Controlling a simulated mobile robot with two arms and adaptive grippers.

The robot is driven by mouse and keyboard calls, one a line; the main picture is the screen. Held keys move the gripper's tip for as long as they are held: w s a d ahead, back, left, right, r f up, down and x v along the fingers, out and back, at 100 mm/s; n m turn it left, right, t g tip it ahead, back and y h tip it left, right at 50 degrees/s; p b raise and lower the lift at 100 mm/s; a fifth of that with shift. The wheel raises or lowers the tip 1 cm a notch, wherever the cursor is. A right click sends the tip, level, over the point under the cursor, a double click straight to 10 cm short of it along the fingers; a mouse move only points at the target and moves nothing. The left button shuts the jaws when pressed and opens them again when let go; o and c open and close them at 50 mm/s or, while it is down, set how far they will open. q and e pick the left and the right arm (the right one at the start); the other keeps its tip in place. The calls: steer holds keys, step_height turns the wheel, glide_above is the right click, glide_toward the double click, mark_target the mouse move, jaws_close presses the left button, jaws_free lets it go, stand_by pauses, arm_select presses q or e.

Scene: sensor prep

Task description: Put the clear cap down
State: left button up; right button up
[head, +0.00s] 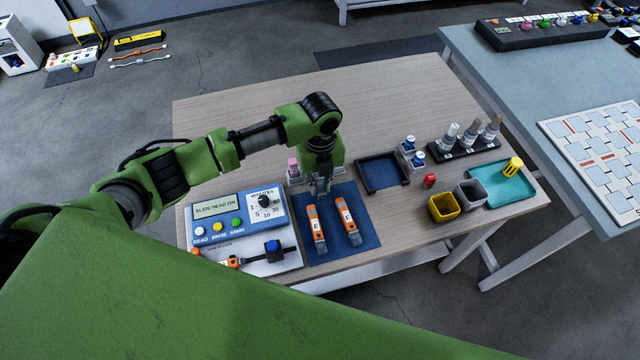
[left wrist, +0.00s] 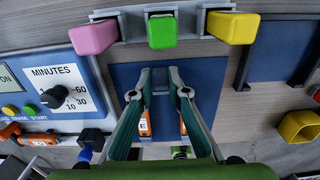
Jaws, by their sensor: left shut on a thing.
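My left gripper (head: 322,188) hangs over the far part of the blue mat (head: 366,236), above the far ends of two orange-and-grey sensors. In the left wrist view its fingertips (left wrist: 160,82) are close together with a small greyish, see-through piece between them, which I take as the clear cap; its outline is hard to make out. The left sensor (head: 316,229) and the right sensor (head: 348,222) lie side by side on the mat. No other clear cap shows plainly. My right gripper is not in view.
A control box with a dial (head: 240,212) stands left of the mat. A rack holds pink (left wrist: 93,37), green (left wrist: 162,31) and yellow (left wrist: 233,27) pieces beyond it. A dark empty tray (head: 382,172), a yellow bin (head: 443,208) and a teal tray (head: 505,190) are on the right.

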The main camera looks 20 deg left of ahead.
mark_target(320, 187)
arm_select(q)
steer(key=shift+f, duration=0.35)
steer(key=shift+f, duration=0.15)
steer(key=o, duration=0.8)
step_height(320, 187, up, 12)
steer(key=shift+b, duration=0.45)
